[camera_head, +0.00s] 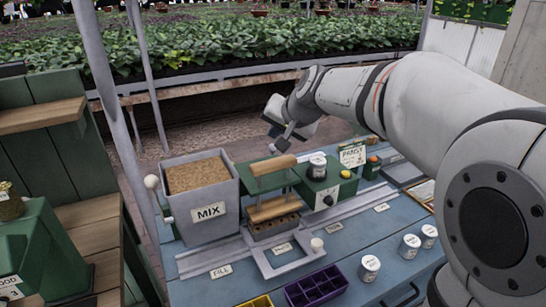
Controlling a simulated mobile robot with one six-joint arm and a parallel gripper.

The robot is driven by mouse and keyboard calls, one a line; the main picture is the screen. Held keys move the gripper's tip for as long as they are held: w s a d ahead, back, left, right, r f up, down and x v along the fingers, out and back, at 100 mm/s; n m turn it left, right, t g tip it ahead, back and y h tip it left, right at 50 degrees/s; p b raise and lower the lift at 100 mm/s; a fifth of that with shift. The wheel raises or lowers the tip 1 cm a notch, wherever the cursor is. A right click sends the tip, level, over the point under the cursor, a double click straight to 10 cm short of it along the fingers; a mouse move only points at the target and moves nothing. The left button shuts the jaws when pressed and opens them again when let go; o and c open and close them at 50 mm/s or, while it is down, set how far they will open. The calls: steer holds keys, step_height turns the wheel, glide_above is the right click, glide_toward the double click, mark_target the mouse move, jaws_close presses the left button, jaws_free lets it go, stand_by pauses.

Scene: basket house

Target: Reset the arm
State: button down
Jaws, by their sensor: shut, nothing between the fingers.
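My arm reaches in from the right side of the head view, across the upper part of the blue bench (400,258). It bends down at its far end. My gripper (280,143) is small in the picture, just above the back of the green machine with wooden bars. It is shut with nothing seen in it. A gap to the machine cannot be judged from this view.
A grey MIX bin (208,212) full of brown mix stands left of the machine. A PANSY sign (353,155) stands behind. Several white labelled cups (370,268), a purple tray (316,287) and a yellow tray (256,302) are at the front. Green shelving (50,120) is left.

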steer(key=shift+f, duration=0.1)
stand_by(0.4)
steer(key=s+d+f+n+g+h, duration=0.1)
steer(key=s+d+f, duration=0.2)
steer(key=s, duration=0.6)
steer(key=s+d+f+n+g+h, duration=0.1)
steer(key=s+d+f, duration=0.3)
steer(key=s, duration=0.5)
steer(key=s+d+f+n+g+h, duration=0.1)
steer(key=s+d+f+g+h, duration=0.1)
steer(key=s+f, duration=0.5)
steer(key=s+d+g, duration=0.1)
steer(key=s+d, duration=0.1)
steer(key=shift+s+d+f, duration=0.15)
steer(key=shift+s+d, duration=0.05)
steer(key=shift+s, duration=0.1)
